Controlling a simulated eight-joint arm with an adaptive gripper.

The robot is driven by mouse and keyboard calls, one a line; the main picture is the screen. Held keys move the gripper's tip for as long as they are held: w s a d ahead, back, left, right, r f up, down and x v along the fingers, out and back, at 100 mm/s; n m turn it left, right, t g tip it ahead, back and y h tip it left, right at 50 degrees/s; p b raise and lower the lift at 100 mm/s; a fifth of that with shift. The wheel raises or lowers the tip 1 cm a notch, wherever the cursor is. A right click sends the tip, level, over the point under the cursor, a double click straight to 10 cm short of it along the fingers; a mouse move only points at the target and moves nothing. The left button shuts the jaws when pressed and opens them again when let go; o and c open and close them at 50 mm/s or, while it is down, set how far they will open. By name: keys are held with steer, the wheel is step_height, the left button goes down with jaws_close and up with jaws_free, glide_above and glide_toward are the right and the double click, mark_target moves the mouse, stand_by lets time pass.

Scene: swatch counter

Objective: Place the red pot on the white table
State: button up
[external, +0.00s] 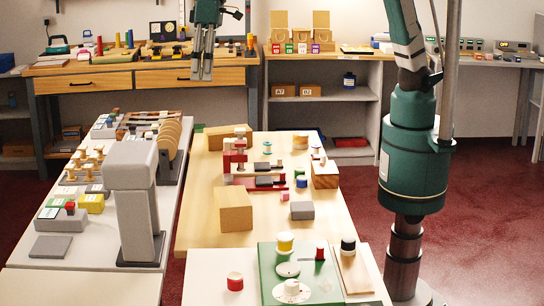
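A smaller red piece (320,253) stands on the green board. A long white table (88,258) runs along the left. My gripper (202,77) hangs high at the upper middle, fingers pointing down, far from the red pot. Nothing shows between its fingers, but their gap is too small to judge.
The green board (268,252) holds a yellow-and-white pot (285,243) and white dials. A grey post (138,205) stands on the left table. A wooden block (235,210) and a red-and-white fixture (240,165) stand on the wooden middle table (200,228).

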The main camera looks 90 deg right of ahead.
steer(key=s+d+r+t, duration=0.2)
steer(key=s+d, duration=0.6)
steer(key=d, duration=0.5)
steer(key=s+d+r+t, duration=0.1)
steer(key=s+d, duration=0.7)
steer(key=d, duration=0.6)
steer(key=s+d+f+t+h, duration=0.1)
steer(key=s+d+f, duration=0.4)
steer(key=s+d, duration=0.3)
steer(key=s+d+f+n+t+h, duration=0.1)
steer(key=s+d+f+t, duration=0.1)
steer(key=s+d+f, duration=0.4)
steer(key=s+d, duration=0.2)
steer(key=s, duration=0.3)
steer(key=shift+s+n, duration=0.3)
steer(key=shift+s, duration=0.1)
